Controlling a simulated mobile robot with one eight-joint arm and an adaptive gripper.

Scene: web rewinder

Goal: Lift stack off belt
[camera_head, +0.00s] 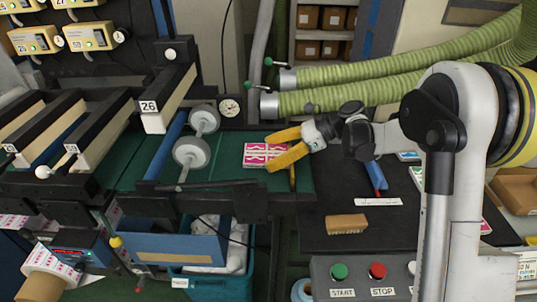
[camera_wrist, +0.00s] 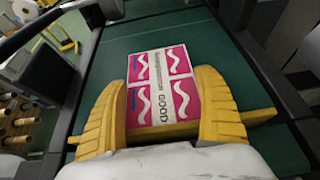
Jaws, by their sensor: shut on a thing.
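The stack (camera_head: 256,154) is a flat pile of pink and white printed pieces with a white band around its middle. It is at the right end of the green belt (camera_head: 226,172). My gripper (camera_head: 276,151) has yellow ribbed fingers and reaches in from the right. In the wrist view my gripper (camera_wrist: 165,108) is shut on the stack (camera_wrist: 160,80), one finger on each long side. The band reads "GOOD". I cannot tell whether the underside of the stack touches the belt.
Grey rollers (camera_head: 192,152) stand left of the stack over the belt. A dark bench (camera_head: 340,225) to the right holds a brown block (camera_head: 346,224), a white strip and a blue-handled tool. Start and stop buttons (camera_head: 377,271) are at the front. Green hoses (camera_head: 350,96) run behind my arm.

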